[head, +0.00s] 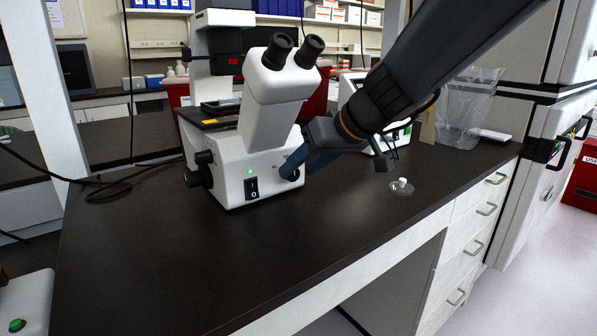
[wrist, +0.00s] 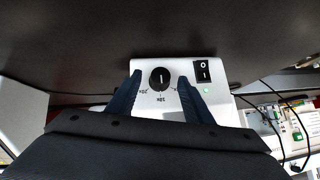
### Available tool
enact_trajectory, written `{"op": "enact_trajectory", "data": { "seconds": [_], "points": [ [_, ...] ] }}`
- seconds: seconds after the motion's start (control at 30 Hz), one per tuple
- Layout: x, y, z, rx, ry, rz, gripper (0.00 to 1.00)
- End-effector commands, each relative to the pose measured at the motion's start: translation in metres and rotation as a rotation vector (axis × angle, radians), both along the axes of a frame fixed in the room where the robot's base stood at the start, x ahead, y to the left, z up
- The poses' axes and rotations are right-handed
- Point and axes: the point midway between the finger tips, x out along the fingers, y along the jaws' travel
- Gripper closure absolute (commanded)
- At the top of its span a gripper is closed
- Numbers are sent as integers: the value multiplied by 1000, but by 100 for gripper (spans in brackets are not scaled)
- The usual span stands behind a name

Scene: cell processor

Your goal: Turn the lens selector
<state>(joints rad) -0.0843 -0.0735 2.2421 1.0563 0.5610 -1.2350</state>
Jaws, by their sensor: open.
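The lens selector (wrist: 159,78) is a round black knob with a white line on the front of the white microscope (head: 270,110). In the wrist view the line stands nearly upright, and small printed marks sit around the knob's lower side; they are hard to read. My gripper (wrist: 159,75) is open, its two dark blue fingers on either side of the knob with a visible gap to each. In the head view my gripper (head: 290,167) reaches the microscope's front from the right, and its fingers partly hide the knob.
A black power switch (head: 251,188) and a green light (head: 250,171) are beside the knob. Black focus knobs (head: 200,178) stick out at the microscope's left. A small clear dish with a white piece (head: 402,186) lies to the right. The dark bench front (head: 200,270) is clear.

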Motion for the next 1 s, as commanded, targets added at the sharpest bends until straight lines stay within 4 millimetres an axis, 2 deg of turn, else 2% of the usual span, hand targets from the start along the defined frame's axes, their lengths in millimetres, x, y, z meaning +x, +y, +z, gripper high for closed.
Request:
{"op": "enact_trajectory", "data": {
  "seconds": [0.2,0.47,0.7,1.0],
  "points": [
    [7,9,-11,-1,0,2,54],
    [8,10,-12,-1,1,4,54],
    [8,10,-12,-1,1,4,94],
    [9,8,-13,24,16,-1,95]
  ]
}}
